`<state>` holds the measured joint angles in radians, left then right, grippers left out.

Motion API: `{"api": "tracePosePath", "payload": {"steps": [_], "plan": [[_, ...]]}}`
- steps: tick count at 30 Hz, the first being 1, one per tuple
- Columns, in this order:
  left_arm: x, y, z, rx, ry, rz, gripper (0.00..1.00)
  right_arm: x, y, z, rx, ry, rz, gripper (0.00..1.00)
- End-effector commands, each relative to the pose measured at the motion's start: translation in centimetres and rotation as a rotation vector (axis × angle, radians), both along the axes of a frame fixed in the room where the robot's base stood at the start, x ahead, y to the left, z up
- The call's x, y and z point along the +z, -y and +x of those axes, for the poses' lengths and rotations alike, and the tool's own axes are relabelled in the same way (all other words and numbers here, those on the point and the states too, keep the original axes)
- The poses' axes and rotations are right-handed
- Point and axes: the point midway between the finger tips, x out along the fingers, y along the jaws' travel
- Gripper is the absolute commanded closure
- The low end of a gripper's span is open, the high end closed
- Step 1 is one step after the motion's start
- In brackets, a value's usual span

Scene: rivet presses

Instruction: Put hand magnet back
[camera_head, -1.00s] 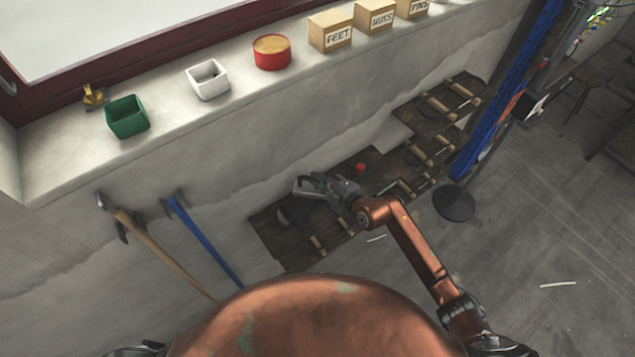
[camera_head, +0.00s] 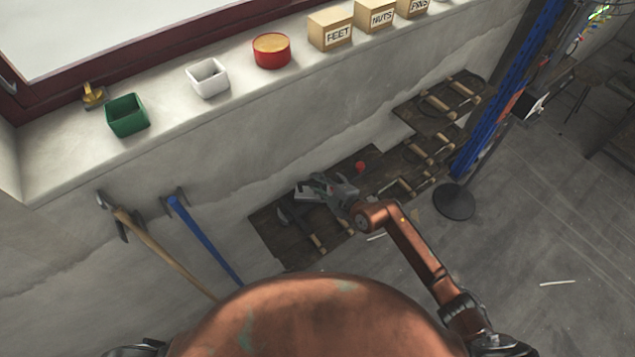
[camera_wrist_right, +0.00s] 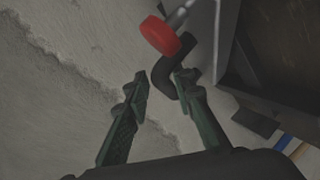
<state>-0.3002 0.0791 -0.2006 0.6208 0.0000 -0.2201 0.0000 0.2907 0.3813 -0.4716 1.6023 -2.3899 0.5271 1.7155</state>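What appears to be the hand magnet is a grey, box-like body (camera_wrist_right: 228,35) with a black bent handle (camera_wrist_right: 175,78) and a red round knob (camera_wrist_right: 160,36) on a metal rod. In the head view its grey body (camera_head: 308,191) is at the dark tool board by the wall, and the red knob (camera_head: 360,167) shows to the right. My right gripper (camera_head: 328,188) is beside the grey body. In the right wrist view its two green fingers (camera_wrist_right: 163,78) are apart, with the handle near the right fingertip. How the magnet is fixed is hidden. My left gripper is not in view.
The wooden tool board (camera_head: 375,162) holds several tools with wooden handles. A blue-handled tool (camera_head: 205,238) and a wooden-handled tool (camera_head: 165,255) lean at the left wall. A blue post (camera_head: 500,95) with a round base (camera_head: 454,203) stands right. The window sill (camera_head: 165,95) overhangs behind.

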Motion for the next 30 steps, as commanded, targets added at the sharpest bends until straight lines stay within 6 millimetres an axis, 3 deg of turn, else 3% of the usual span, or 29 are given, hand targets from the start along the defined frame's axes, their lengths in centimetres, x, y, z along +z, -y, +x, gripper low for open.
{"api": "tracePosePath", "payload": {"steps": [11,15,30], "plan": [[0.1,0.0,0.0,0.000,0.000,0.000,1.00,0.3,0.0,0.1,0.000,0.002,0.001,0.70],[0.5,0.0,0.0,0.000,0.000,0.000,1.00,1.5,0.0,0.1,0.001,0.005,-0.001,0.70],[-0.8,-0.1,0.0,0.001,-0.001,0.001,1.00,4.9,5.9,-7.2,-0.001,0.002,0.001,0.70]]}}
